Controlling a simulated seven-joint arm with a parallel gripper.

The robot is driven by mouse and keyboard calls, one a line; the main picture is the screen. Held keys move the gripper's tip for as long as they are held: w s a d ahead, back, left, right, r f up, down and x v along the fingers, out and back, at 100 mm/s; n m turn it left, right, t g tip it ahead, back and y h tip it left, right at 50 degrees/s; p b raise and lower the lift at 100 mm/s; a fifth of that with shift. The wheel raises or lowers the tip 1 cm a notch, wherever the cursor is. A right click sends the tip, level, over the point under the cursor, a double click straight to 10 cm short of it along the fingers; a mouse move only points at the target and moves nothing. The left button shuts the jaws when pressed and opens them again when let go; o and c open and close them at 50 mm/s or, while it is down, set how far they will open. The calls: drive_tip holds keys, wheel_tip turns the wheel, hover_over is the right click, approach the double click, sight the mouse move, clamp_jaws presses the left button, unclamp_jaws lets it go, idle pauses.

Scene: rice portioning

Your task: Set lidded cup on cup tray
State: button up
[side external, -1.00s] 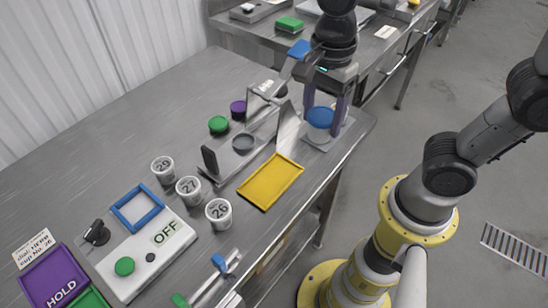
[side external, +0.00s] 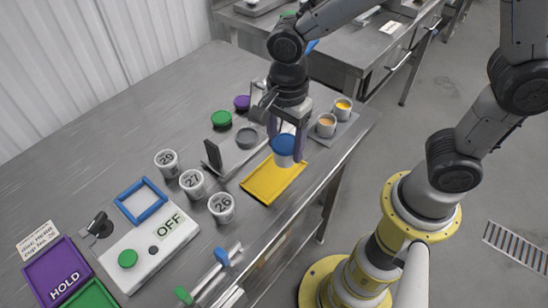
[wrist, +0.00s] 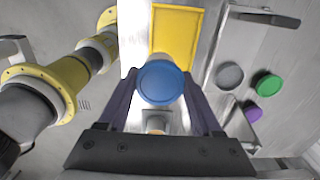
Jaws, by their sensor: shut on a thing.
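A white cup with a blue lid (side external: 285,147) is between the fingers of my gripper (side external: 286,156), which is shut on it. The cup is upright, over or at the far right end of the yellow tray (side external: 262,187); I cannot tell whether it touches the tray. In the wrist view, the blue lid (wrist: 162,84) covers the near end of the yellow tray (wrist: 178,32). The tray is flat, with a raised rim, and otherwise looks empty.
A metal fixture (side external: 232,155) lies left of the tray, near green (side external: 222,118) and purple lids (side external: 242,102). Numbered cups (side external: 221,207) stand further left.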

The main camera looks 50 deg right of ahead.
drive_tip(key=shift+w+a+f, duration=0.2)
drive_tip(key=shift+w+f, duration=0.2)
drive_tip(key=shift+f, duration=0.15)
drive_tip(key=shift+w+a+f, duration=0.15)
drive_tip(key=shift+w+f, duration=0.25)
drive_tip(key=shift+f, duration=0.1)
drive_tip(key=shift+w+a+f, duration=0.1)
drive_tip(key=shift+w+f, duration=0.05)
drive_tip(key=shift+f, duration=0.8)
drive_tip(key=shift+w+f, duration=0.1)
drive_tip(key=shift+f, duration=0.8)
drive_tip(key=o, duration=1.4)
drive_tip(key=shift+f, duration=0.15)
